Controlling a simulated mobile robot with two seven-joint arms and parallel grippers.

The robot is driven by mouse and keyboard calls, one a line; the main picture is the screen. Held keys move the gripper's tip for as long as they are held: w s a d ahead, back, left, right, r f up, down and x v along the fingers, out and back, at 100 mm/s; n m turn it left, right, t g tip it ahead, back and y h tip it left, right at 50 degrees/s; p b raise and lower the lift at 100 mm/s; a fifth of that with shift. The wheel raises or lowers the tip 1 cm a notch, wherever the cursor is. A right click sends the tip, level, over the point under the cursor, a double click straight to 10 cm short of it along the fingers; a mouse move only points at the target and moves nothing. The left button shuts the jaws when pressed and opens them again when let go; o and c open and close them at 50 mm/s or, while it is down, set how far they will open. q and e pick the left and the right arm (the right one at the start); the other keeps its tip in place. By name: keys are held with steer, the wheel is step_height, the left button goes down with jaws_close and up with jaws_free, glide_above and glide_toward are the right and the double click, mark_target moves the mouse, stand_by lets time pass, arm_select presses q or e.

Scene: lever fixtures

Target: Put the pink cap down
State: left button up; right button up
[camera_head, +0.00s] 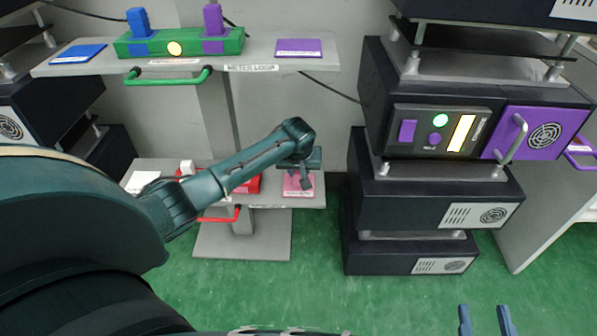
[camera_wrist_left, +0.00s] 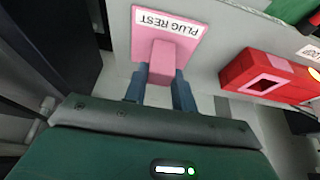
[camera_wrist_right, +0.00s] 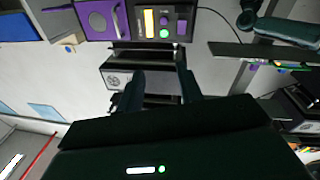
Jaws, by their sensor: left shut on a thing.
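The pink cap (camera_wrist_left: 161,62) is between the two fingers of my left gripper (camera_wrist_left: 159,88), which is shut on it. The cap is over the pink pad labelled PLUG REST (camera_wrist_left: 188,28); whether it touches the pad cannot be told. In the head view my left gripper (camera_head: 303,182) is at the pink pad (camera_head: 291,190) on the lower shelf, and its body hides the cap. My right gripper (camera_head: 485,320) is open and empty at the bottom right, and its spread fingers also show in the right wrist view (camera_wrist_right: 160,88).
A red block (camera_wrist_left: 262,77) with a square opening stands beside the pad. The upper shelf holds a green block (camera_head: 180,43) with blue and purple plugs, plus a purple pad (camera_head: 299,48). A dark equipment stack (camera_head: 430,200) stands to the right. Green floor is clear in front.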

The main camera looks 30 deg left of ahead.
arm_select(q)
steer(key=o, duration=1)
steer(key=shift+f, duration=0.15)
